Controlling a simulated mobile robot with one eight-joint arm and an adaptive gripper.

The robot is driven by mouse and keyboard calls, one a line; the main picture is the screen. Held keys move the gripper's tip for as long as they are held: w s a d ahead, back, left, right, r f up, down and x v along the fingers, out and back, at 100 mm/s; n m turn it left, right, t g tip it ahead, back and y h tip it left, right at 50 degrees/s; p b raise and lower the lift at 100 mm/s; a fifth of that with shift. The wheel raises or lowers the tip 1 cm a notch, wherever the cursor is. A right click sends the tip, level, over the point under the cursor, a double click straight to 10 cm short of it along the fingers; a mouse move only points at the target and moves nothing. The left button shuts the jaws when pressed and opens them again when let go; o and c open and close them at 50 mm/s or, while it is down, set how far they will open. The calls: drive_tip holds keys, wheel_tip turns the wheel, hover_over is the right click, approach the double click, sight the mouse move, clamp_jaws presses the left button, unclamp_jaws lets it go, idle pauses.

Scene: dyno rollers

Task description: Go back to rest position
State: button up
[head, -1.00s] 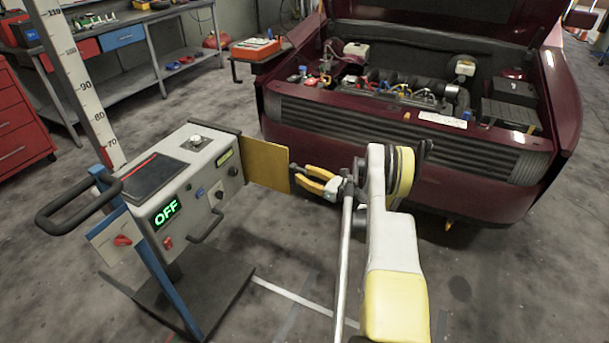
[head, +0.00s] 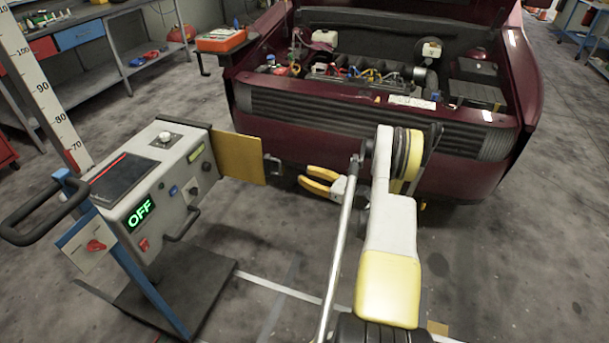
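My gripper (head: 303,175) has yellow fingers and is in front of the car's bumper, to the right of the test machine's yellow door. Its fingers are spread with a gap between them, and nothing shows between them. My white and yellow arm reaches in from the bottom of the head view. The yellow door (head: 238,157) stands swung out from the right side of the grey test machine (head: 155,185). A small metal handle (head: 272,166) at its right edge is apart from my fingers. The machine's green display (head: 140,215) reads OFF.
A dark red car (head: 380,130) with its hood up stands behind my gripper. An orange-red box (head: 221,40) sits on a small stand at its left. A workbench (head: 90,50) is at the back left. The floor (head: 530,240) at the right is clear.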

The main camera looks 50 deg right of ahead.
idle(0.3)
drive_tip(key=w+a+r+n+g+y, duration=0.2)
drive_tip(key=w+a+r+n+g, duration=0.3)
drive_tip(key=w+a+r+n, duration=0.45)
drive_tip(key=s+a+r+n+g+h, duration=0.1)
drive_tip(key=a+r+n+g, duration=0.15)
drive_tip(key=a+r, duration=0.5)
drive_tip(key=s+a+r+n+g, duration=0.1)
drive_tip(key=a+r+n, duration=0.35)
drive_tip(key=a, duration=0.55)
drive_tip(key=s+a+r+n+g+h, duration=0.1)
drive_tip(key=s+a+r+n+h, duration=0.1)
drive_tip(key=s+a+n, duration=0.6)
drive_tip(key=s+a+r+n+g+h, duration=0.1)
drive_tip(key=s+a+n, duration=0.7)
drive_tip(key=s, duration=0.8)
drive_tip(key=shift+s+a+r+n+h, duration=0.4)
drive_tip(key=shift+r+n+h, duration=0.3)
drive_tip(key=shift+r, duration=0.1)
